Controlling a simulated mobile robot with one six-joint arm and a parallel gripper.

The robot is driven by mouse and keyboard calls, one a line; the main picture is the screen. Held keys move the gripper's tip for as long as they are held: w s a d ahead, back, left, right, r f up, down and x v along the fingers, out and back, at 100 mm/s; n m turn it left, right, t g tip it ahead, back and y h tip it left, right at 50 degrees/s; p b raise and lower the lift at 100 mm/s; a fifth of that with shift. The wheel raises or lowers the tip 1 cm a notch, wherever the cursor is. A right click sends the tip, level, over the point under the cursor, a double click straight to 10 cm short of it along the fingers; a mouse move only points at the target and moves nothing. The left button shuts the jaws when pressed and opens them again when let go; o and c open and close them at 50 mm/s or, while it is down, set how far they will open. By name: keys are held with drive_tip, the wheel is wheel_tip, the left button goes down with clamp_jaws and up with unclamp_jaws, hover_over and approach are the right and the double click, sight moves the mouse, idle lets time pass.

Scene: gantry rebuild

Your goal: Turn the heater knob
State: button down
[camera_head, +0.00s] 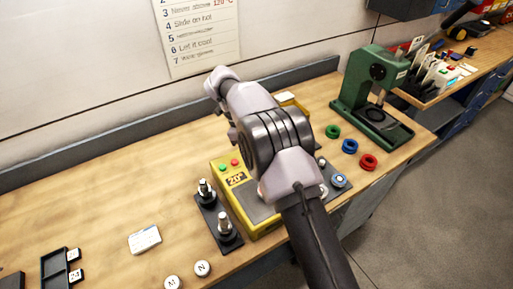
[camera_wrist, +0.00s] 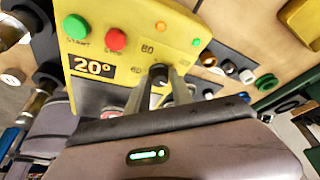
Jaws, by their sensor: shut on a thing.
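The yellow heater (camera_head: 220,168) stands on the wooden bench in the head view, with a display reading 20°. The wrist view shows its yellow face (camera_wrist: 130,12) close up, with a green start button (camera_wrist: 75,27), a red button (camera_wrist: 115,40) and the 20° display (camera_wrist: 93,67). The dark heater knob (camera_wrist: 158,72) has dial marks around it; 80 is readable. My gripper (camera_wrist: 161,82) is shut on the knob, one finger on each side. In the head view my arm hides the knob and the fingertips.
A dark plate with two metal posts (camera_head: 213,215) stands close left of the heater. Green (camera_head: 333,131), blue (camera_head: 349,146) and red (camera_head: 368,161) rings lie to the right, before a green press (camera_head: 375,75). The bench at the left back is clear.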

drive_tip(key=shift+m+g+p, duration=0.3)
drive_tip(key=shift+m+p, duration=0.1)
drive_tip(key=shift+m, duration=0.2)
drive_tip(key=shift+f, duration=0.1)
drive_tip(key=c, duration=1.1)
unclamp_jaws()
drive_tip(key=shift+c, duration=0.2)
